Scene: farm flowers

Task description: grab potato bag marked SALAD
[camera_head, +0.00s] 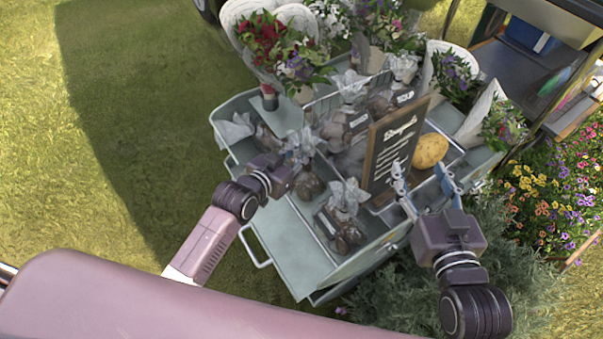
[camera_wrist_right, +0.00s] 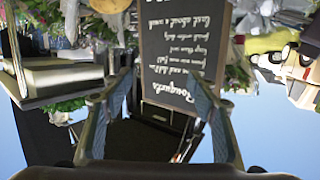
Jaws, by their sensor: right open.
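Several clear bags of potatoes with tied tops sit in the grey-green cart (camera_head: 290,235). One bag (camera_head: 342,228) stands in the front compartment. Another bag (camera_head: 340,125), with a small white label, stands further back, and a labelled bag (camera_head: 388,98) is to its right. The label words are too small to read, so I cannot tell which is SALAD. My left gripper (camera_head: 300,148) is over the cart's left part, overlapping a bag (camera_head: 310,185); its fingers are hard to make out. My right gripper (camera_head: 420,176) is open and empty, in front of the chalkboard sign (camera_head: 393,145).
The sign fills the middle of the right wrist view (camera_wrist_right: 178,60), between the fingers. A round yellow-brown item (camera_head: 431,150) lies right of the sign. Wrapped bouquets (camera_head: 275,45) line the back. Bushes (camera_head: 400,280) grow in front; open grass (camera_head: 120,150) lies left.

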